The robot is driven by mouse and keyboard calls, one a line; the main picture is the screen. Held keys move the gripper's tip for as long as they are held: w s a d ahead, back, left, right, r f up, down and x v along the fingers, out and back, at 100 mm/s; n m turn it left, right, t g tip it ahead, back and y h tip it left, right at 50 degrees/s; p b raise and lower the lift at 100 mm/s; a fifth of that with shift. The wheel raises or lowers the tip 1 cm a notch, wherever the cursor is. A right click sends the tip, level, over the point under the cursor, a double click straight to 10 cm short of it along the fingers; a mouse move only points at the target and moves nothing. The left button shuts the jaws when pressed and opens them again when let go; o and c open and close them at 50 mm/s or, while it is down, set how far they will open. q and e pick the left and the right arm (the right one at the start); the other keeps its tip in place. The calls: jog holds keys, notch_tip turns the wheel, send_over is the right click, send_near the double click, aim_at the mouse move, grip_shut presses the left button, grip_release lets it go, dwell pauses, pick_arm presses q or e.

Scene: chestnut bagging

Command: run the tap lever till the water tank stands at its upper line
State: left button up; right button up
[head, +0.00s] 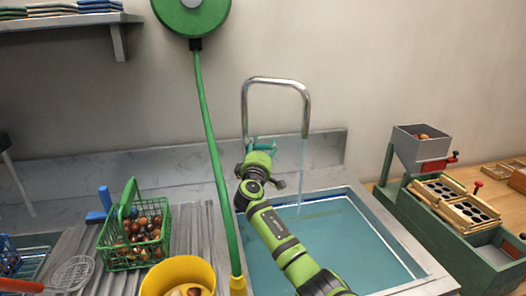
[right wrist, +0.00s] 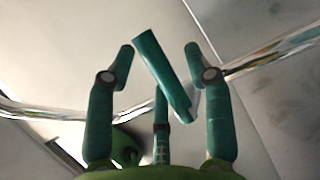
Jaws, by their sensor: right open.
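The chrome tap (head: 276,81) arches up behind the sink, and a stream of water (head: 302,178) falls from its spout into the tank (head: 432,268). The tank holds blue-green water (head: 335,245) below its rim; a faint yellowish line shows near the back wall, but I cannot tell how the level stands to it. My right gripper (head: 261,150) is at the foot of the tap. In the right wrist view the teal lever (right wrist: 163,75) stands tilted between the open fingers of my right gripper (right wrist: 160,52), with gaps at both sides. My left gripper is out of view.
A green hose (head: 211,150) hangs from a reel (head: 192,12) left of the tap. A green basket of chestnuts (head: 116,255), a yellow bucket (head: 178,272) and a skimmer (head: 73,273) stand at left. A green machine with a hopper (head: 420,150) stands at right.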

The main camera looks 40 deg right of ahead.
jog(key=shift+w+d+r, duration=0.15)
jog(key=shift+w+d, duration=0.05)
jog(key=shift+d, duration=0.15)
grip_shut()
jog(key=shift+r+n+b, duration=0.1)
jog(key=shift+n+b, duration=0.4)
jog(key=shift+n, duration=0.2)
jog(key=shift+r+t, duration=0.2)
jog(key=shift+t, duration=0.1)
grip_release()
